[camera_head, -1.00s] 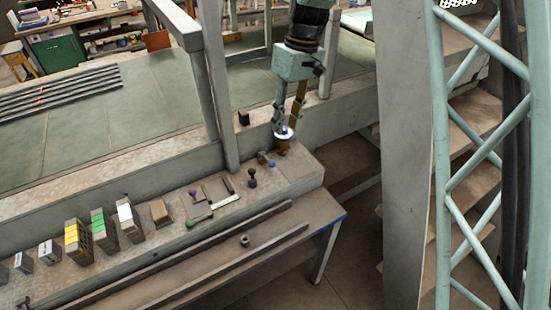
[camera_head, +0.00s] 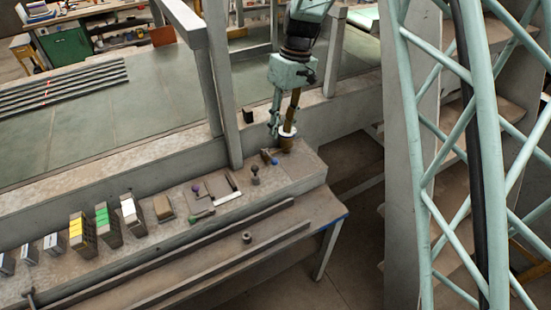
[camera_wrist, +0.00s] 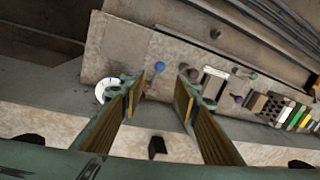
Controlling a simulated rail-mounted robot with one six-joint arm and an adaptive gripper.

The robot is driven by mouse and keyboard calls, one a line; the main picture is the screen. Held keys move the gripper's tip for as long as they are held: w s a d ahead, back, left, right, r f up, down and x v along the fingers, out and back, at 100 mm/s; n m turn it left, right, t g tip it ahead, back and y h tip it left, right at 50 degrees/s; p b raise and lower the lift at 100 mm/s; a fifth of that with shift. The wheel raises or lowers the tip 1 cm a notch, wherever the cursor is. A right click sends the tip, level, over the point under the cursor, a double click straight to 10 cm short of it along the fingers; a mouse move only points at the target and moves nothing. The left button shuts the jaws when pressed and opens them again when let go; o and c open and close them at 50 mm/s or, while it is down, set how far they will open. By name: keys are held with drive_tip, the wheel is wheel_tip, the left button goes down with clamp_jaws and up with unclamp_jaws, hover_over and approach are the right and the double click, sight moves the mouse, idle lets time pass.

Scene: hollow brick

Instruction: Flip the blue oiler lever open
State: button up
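The blue oiler lever (camera_head: 274,161) is small, with a round blue knob, near the right end of the stone ledge. In the wrist view its blue knob (camera_wrist: 159,66) shows just beyond the tip of the left finger. My gripper (camera_head: 282,131) hangs over the ledge end, above and just behind the lever. In the wrist view my gripper (camera_wrist: 171,82) is open, with nothing between its two fingers. Whether a finger touches the knob I cannot tell. A white round dial or cap (camera_wrist: 103,89) is partly covered by the left finger.
A dark knob (camera_head: 255,173), a purple knob (camera_head: 195,188) and a green-handled tool (camera_head: 203,214) are left of the lever. Boxes with yellow (camera_head: 83,231) and green (camera_head: 106,219) faces stand farther left. A post (camera_head: 219,85) rises behind the ledge.

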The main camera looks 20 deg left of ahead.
sight(275, 159)
drive_tip(key=shift+s+a+f, duration=0.25)
drive_tip(key=shift+s+f, duration=0.1)
drive_tip(key=shift+f, duration=1.9)
drive_tip(key=shift+s+a+f, duration=0.2)
drive_tip(key=shift+s+f, duration=0.2)
drive_tip(key=shift+f, duration=1.8)
drive_tip(key=shift+s+a+f, duration=0.25)
drive_tip(key=shift+s+f, duration=0.1)
drive_tip(key=shift+f, duration=1.9)
drive_tip(key=shift+c, duration=0.7)
clamp_jaws()
